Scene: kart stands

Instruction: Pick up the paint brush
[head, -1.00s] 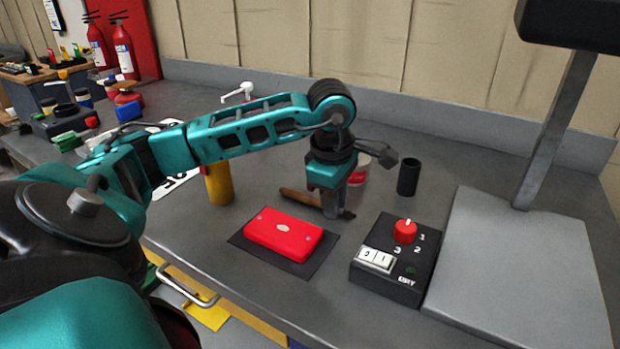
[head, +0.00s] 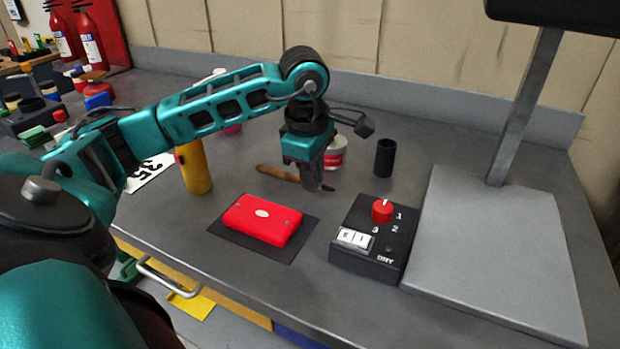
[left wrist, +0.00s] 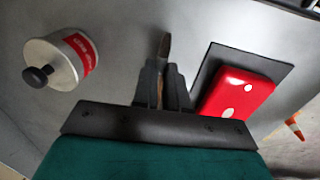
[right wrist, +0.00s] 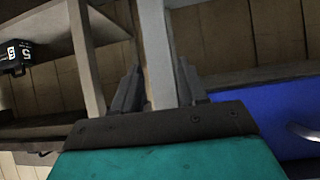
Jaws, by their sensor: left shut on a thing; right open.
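The paint brush (head: 277,173) has a brown wooden handle and lies level, at or just above the grey workbench, behind the red box. My left gripper (head: 314,184) points down over it and is shut on it near its dark end. I cannot tell whether the brush touches the bench.
A red box (head: 262,220) on a black mat is in front of the brush. A black switch box (head: 371,238), a black cup (head: 385,158) and a white-and-red can (head: 335,153) stand close by. A yellow bottle (head: 195,168) is left. A grey stand (head: 490,250) fills the right.

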